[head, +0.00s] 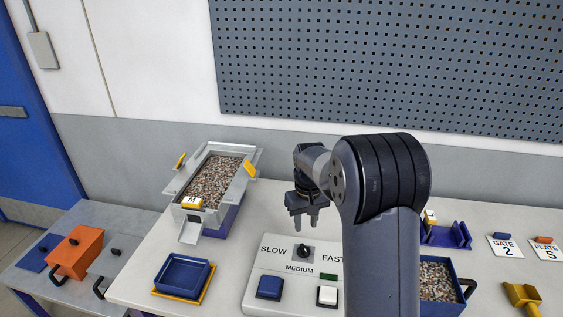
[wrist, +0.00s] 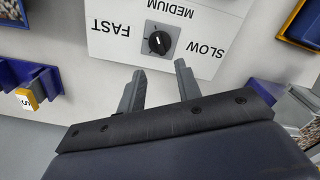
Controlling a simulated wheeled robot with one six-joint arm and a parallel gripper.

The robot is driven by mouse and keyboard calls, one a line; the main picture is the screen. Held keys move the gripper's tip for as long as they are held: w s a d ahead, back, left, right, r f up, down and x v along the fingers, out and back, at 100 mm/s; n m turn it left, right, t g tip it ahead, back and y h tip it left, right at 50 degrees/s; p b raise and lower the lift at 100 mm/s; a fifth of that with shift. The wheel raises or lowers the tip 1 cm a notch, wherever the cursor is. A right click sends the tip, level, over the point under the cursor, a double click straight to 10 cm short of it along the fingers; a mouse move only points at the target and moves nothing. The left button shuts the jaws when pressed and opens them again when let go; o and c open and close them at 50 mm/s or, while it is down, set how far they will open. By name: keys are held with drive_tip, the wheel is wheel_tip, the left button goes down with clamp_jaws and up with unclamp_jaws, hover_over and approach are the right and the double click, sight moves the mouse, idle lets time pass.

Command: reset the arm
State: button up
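My gripper (head: 305,220) hangs from the arm above the table, just behind the control panel (head: 258,293). Its two fingers are apart with nothing between them. In the wrist view my gripper (wrist: 158,75) also shows open and empty, with the panel's speed knob (wrist: 158,42) beyond the fingertips. The arm stands bent at the right of centre in the head view and hides part of the table and panel behind it.
A grey hopper (head: 253,165) full of mixed grains stands at the left rear. A blue tray (head: 183,273) sits in front of it. A blue bin (head: 462,292) of grains, a purple holder (head: 460,240) and labelled plates (head: 505,246) lie to the right. A perforated board (head: 400,60) covers the wall.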

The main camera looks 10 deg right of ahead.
sight(304, 248)
wheel_tip(304, 248, down, 10)
drive_tip(key=shift+r+p, duration=0.25)
drive_tip(key=shift+p, duration=0.5)
drive_tip(key=shift+f+n+p, duration=0.2)
drive_tip(key=shift+n+p, duration=0.8)
drive_tip(key=shift+n, duration=0.1)
drive_tip(key=shift+f, duration=0.1)
